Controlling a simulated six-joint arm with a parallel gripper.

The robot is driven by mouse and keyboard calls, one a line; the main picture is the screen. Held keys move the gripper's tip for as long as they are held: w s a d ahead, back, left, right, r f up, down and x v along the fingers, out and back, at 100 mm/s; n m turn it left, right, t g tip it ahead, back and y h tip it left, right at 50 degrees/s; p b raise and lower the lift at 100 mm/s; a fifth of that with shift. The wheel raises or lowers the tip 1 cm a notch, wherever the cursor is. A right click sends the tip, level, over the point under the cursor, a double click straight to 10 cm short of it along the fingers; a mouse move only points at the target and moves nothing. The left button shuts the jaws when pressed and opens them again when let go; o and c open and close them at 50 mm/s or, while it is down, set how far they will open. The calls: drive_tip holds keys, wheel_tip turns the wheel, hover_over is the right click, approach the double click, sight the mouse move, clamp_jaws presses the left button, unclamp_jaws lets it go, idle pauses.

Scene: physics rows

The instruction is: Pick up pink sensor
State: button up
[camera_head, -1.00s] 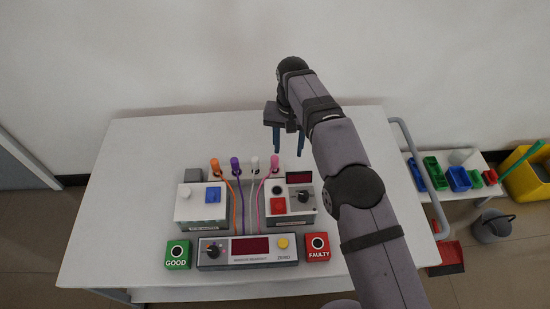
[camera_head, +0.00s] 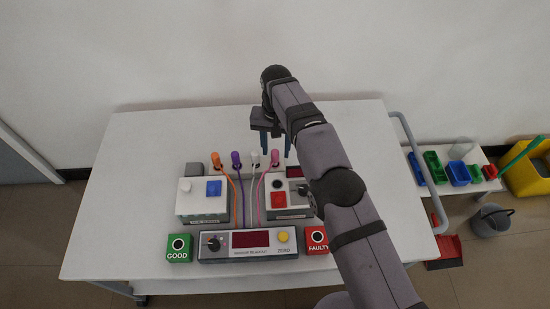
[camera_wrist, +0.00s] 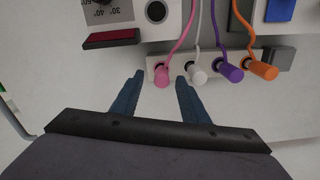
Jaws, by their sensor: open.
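The pink sensor (camera_head: 275,157) stands at the right end of a row of sensors, with its pink cable running forward. In the wrist view the pink sensor (camera_wrist: 162,77) shows between the tips of my two blue fingers, with a gap on each side. My gripper (camera_head: 277,149) is open and empty, pointing down at the row. In the wrist view my gripper (camera_wrist: 160,84) spans the pink sensor; how far above it the tips are, I cannot tell.
The white sensor (camera_wrist: 197,76) is close to the right fingertip in the wrist view, with purple (camera_wrist: 232,73) and orange (camera_wrist: 264,71) sensors beyond. Device boxes (camera_head: 203,202) and a meter panel (camera_head: 249,245) stand in front. The table's back left (camera_head: 145,140) is clear.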

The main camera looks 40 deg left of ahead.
sight(275, 152)
drive_tip(key=shift+s+a+f, duration=0.1)
drive_tip(key=shift+f, duration=1.95)
clamp_jaws()
drive_tip(key=shift+r, duration=0.1)
wheel_tip(275, 152, up, 8)
drive_tip(key=shift+r+p, duration=0.2)
drive_tip(key=shift+p, duration=0.95)
drive_tip(key=shift+r+p, duration=0.75)
drive_tip(key=shift+f+b, duration=0.15)
drive_tip(key=shift+b, duration=0.75)
